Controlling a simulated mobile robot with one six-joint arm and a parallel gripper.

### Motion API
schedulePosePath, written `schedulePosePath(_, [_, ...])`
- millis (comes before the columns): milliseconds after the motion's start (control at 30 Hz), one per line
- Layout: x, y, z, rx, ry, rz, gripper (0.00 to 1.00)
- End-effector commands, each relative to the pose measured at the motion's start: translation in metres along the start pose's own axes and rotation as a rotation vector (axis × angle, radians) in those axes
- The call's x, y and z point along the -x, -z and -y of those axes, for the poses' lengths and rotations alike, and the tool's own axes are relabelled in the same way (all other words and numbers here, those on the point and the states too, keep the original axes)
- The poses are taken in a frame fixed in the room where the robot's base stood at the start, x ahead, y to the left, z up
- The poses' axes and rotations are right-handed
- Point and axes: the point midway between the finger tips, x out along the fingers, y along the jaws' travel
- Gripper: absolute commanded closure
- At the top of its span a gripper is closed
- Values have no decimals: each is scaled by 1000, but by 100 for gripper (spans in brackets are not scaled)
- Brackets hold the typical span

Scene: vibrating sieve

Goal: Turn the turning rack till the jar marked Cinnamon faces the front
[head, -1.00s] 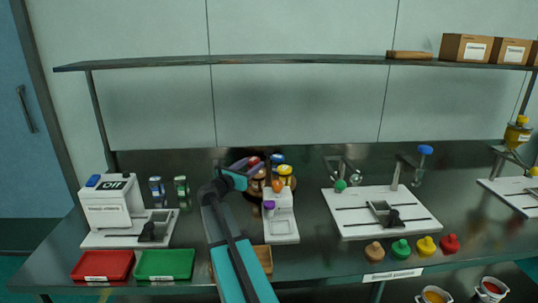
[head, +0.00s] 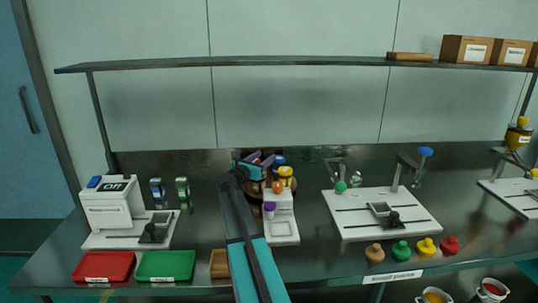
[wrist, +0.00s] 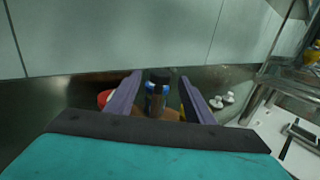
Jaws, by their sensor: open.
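The turning rack (head: 255,200) stands on the bench near the middle, mostly hidden behind my arm and its jars. Its jars show a blue lid (head: 280,160), a yellow lid (head: 286,171) and an orange lid (head: 278,187). No jar label can be read, so I cannot tell which is Cinnamon. My gripper (head: 262,158) is open over the rack's rear left part. In the wrist view a jar with a dark top and blue band (wrist: 157,88) shows between the open fingers (wrist: 160,76); contact cannot be told. A red lid (wrist: 104,98) lies outside the left finger.
A white device with a purple knob (head: 269,207) stands just in front of the rack. A machine marked Off (head: 112,212) is at left, with red (head: 103,266) and green trays (head: 166,265) before it. A shelf (head: 300,62) runs above. A white board (head: 380,222) is at right.

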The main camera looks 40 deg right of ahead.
Motion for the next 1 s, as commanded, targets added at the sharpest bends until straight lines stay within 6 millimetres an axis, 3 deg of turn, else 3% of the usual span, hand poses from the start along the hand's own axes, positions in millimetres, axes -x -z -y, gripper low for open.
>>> schedulePosePath(200, [-28,0,0,0,2,0,52])
schedulePosePath(400, [-43,0,0,0,1,0,52])
schedulePosePath(833, [-48,0,2,0,2,0,52])
schedulePosePath(1000, [-48,0,2,0,2,0,81])
